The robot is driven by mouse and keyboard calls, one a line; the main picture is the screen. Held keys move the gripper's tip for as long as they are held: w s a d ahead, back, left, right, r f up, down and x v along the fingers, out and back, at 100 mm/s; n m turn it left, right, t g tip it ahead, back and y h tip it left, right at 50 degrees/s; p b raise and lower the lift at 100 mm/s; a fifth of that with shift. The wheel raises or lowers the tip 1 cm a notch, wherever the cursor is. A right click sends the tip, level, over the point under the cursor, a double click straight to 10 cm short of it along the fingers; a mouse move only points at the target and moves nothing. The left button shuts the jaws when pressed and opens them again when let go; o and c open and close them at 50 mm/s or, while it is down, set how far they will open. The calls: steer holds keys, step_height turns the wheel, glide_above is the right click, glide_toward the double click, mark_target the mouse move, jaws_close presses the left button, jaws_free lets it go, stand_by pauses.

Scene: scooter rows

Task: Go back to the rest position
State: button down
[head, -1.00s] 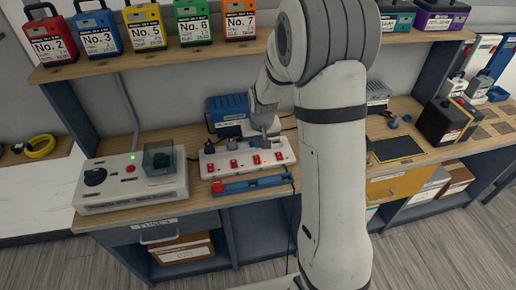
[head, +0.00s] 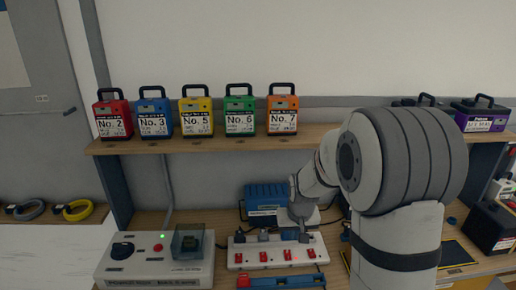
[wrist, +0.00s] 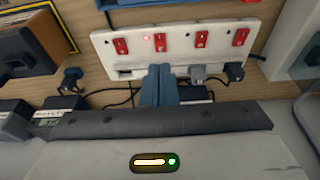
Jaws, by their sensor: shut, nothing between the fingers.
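My gripper (head: 304,236) is over the back edge of a white power strip (head: 240,258) on the bench, with my arm reaching in from the right. In the wrist view its two blue-grey fingers (wrist: 160,84) are together, with nothing between them. They point at the strip (wrist: 200,57), near its plug side. Whether they touch it I cannot tell. The strip has several red switches, and plugs (wrist: 198,74) sit in it to the right of the fingers. One small red light (wrist: 147,38) is lit.
A shelf (head: 220,143) with coloured numbered battery boxes, such as the orange one (head: 282,116), runs above the bench. A tester box (head: 150,268) stands left of the strip and a blue charger (head: 266,198) behind it. Dark cables lie behind the strip.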

steer(key=s+r, duration=0.6)
steer(key=s, duration=0.6)
steer(key=s+r, duration=0.6)
steer(key=s, duration=0.6)
steer(key=shift+d+r+t, duration=0.15)
steer(key=shift+r+t, duration=0.15)
steer(key=shift+r, duration=0.05)
